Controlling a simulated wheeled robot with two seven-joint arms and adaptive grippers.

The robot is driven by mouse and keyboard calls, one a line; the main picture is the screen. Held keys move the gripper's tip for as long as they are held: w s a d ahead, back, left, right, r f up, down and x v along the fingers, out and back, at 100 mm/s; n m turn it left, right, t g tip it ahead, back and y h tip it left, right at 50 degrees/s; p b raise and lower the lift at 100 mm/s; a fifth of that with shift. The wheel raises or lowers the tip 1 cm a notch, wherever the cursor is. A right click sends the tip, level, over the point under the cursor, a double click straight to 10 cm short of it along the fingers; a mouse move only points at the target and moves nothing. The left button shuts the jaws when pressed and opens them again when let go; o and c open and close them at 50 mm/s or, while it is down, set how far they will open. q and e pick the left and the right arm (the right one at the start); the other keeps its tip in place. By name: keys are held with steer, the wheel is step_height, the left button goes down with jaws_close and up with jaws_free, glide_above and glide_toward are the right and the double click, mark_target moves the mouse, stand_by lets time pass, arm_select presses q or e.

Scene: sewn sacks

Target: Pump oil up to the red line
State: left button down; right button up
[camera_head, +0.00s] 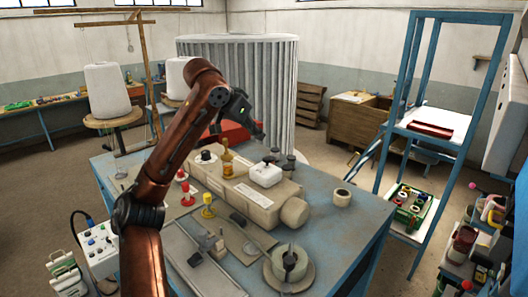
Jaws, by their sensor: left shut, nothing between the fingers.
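A beige machine (256,206) with a rounded right end lies across the blue table (345,240). A small amber bottle-like part (227,162) stands on top of it, with a white box-shaped part (265,175) to its right. I cannot make out a red line or an oil level. My left arm reaches up from the bottom left. My left gripper (256,132) is shut and empty, in the air above and behind the machine, apart from the amber part. My right gripper is out of view.
Red knobs (187,194) and a yellow knob (208,206) stand at the machine's front left. A blue shelf frame (435,130) stands at right. The table's right front is clear.

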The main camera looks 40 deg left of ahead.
arm_select(q)
glide_above(266, 159)
steer(key=f, duration=0.5)
steer(key=shift+s+a+f, duration=0.15)
steer(key=shift+s+f, duration=0.1)
steer(key=shift+s, duration=0.05)
steer(key=shift+s+f, duration=0.25)
steer(key=shift+f, duration=0.6)
steer(key=shift+w+f, duration=0.15)
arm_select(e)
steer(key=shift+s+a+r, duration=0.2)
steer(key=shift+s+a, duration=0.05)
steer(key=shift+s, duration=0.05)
arm_select(q)
steer(key=shift+f, duration=0.95)
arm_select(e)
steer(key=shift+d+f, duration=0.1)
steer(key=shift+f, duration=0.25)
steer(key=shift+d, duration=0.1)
